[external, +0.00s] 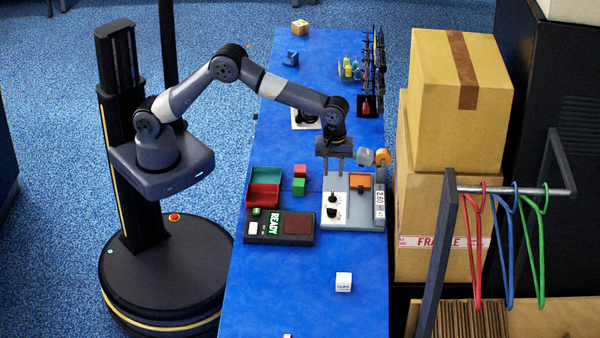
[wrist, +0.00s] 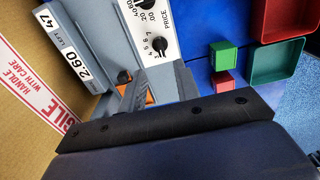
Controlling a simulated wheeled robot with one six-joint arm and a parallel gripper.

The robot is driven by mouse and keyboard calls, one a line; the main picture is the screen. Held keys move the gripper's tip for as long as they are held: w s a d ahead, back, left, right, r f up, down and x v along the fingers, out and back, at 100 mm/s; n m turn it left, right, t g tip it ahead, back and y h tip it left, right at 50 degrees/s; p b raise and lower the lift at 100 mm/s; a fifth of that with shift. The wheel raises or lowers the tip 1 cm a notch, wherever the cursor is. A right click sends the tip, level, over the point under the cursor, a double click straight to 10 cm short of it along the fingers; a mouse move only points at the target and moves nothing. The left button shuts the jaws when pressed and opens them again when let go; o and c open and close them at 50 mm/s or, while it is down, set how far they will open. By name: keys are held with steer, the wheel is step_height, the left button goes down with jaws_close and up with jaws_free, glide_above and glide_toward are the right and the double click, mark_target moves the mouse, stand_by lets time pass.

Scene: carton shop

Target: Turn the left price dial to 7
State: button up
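The grey price machine (external: 365,215) stands on the blue table with a white dial panel (external: 341,220). Its two black knobs sit one beyond the other. The knob with single digits (wrist: 158,48) is the nearer one to my gripper in the wrist view; it also shows in the external view (external: 333,198). I cannot read where either pointer stands. A display (wrist: 76,62) reads 2.60. My gripper (external: 333,168) points down just beyond the dial panel, its two fingers apart and empty, not visibly touching a knob.
A dark-red and green tray pair (external: 264,174) and red and green blocks (external: 299,178) lie left of the machine. A READY panel (external: 262,227) is in front of them. Large cartons (external: 440,220) stand close on the right.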

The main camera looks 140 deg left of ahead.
mark_target(332, 192)
step_height(332, 192, down, 8)
steer(key=shift+f, duration=0.25)
steer(key=shift+c, duration=0.5)
jaws_close()
